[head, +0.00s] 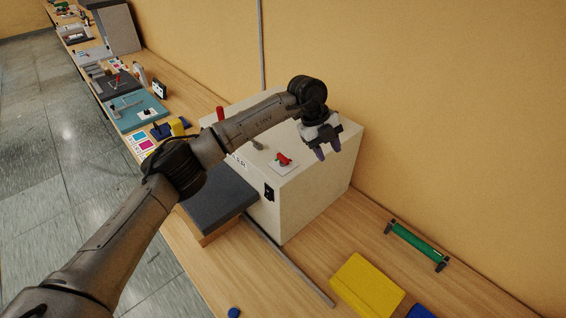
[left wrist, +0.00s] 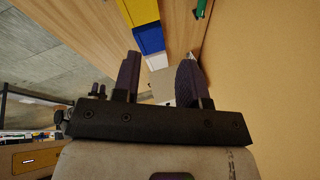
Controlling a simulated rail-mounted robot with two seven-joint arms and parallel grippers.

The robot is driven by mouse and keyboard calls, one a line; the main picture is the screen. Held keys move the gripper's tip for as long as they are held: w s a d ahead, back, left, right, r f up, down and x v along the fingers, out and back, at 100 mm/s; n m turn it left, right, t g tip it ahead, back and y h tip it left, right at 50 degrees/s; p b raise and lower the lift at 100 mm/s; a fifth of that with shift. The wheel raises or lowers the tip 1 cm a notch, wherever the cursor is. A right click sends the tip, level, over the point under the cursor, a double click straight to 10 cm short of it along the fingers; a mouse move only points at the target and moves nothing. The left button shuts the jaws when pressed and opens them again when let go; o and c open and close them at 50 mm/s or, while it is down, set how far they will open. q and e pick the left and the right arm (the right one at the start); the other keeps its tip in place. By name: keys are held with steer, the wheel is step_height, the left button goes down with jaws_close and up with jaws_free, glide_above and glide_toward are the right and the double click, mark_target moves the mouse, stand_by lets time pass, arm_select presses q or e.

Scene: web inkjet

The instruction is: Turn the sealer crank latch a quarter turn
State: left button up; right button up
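The sealer is a cream box (head: 312,205) on the wooden bench against the wall, with a partly hidden label on its front. A small red crank latch (head: 284,158) sits on a pale plate on its top. My left gripper (head: 328,150) is over the right part of the box top, to the right of the latch, with its fingers pointing down and apart. In the left wrist view the two fingers (left wrist: 160,78) are also apart, with nothing seen held between them. The latch cannot be made out there. My right gripper is not in view.
A red-tipped lever (head: 220,113) stands behind my forearm. A dark grey pad (head: 218,197) lies before the box. A metal rail (head: 290,262), yellow block (head: 367,286) and green roller (head: 417,243) are on the near bench. Several items crowd the far bench.

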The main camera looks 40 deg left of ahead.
mark_target(283, 156)
arm_select(q)
steer(key=s+a+r+n+g+y+b, duration=0.15)
steer(key=a+r+n+y, duration=0.35)
steer(key=a, duration=0.8)
steer(key=shift+m+h, duration=0.4)
steer(key=f, duration=0.3)
steer(key=f+p, duration=0.1)
steer(key=f, duration=0.3)
steer(key=s+f+p, duration=0.1)
steer(key=f, duration=0.3)
steer(key=shift+d, duration=0.15)
steer(key=shift+f, duration=0.85)
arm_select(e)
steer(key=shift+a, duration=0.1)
arm_select(q)
jaws_close()
